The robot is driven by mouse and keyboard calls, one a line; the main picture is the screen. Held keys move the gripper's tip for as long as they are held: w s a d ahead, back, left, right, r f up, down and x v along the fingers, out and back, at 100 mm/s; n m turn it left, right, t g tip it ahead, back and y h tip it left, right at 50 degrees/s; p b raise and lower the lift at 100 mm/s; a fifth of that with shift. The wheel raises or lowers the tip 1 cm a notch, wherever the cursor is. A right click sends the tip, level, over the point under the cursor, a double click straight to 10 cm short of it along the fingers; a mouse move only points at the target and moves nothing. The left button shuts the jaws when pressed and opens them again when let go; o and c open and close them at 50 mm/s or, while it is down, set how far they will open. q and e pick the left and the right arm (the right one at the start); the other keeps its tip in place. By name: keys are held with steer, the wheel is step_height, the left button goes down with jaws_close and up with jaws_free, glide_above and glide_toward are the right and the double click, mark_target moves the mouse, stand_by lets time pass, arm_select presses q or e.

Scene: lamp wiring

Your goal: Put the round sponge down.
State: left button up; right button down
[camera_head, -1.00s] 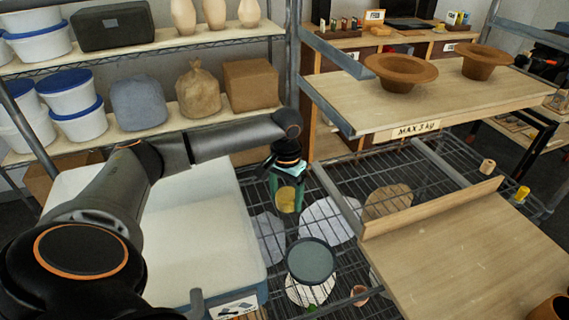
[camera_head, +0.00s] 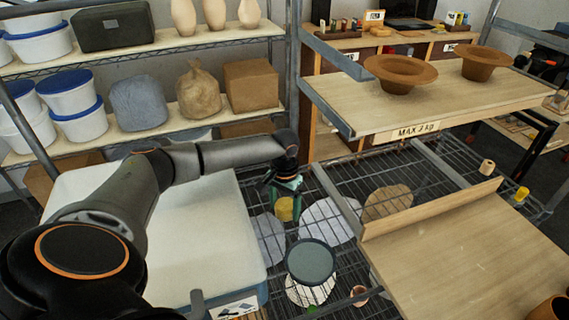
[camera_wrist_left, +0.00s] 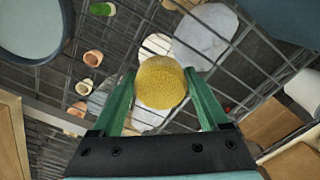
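The round sponge (camera_head: 284,209) is small and yellow. It sits between the green fingers of my left gripper (camera_head: 285,205), over the wire rack (camera_head: 325,185). In the left wrist view the sponge (camera_wrist_left: 160,82) lies between the two fingertips, which touch its sides, so the gripper (camera_wrist_left: 160,76) looks shut on it. Wire bars and pale discs show beyond the sponge; whether it touches anything beneath is not clear. My right gripper is in no view.
A dark-rimmed grey-green disc (camera_head: 310,262) is just in front of the gripper. Pale round slabs (camera_head: 325,220) lie around it. A large white tub (camera_head: 175,235) stands left, a wooden board (camera_head: 470,255) right. A shelf marked MAX 3 kg (camera_head: 415,130) holds two brown bowls.

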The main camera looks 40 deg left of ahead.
mark_target(285, 206)
arm_select(q)
steer(key=o, duration=0.3)
step_height(285, 206, up, 12)
steer(key=shift+r, duration=0.2)
stand_by(0.4)
stand_by(0.5)
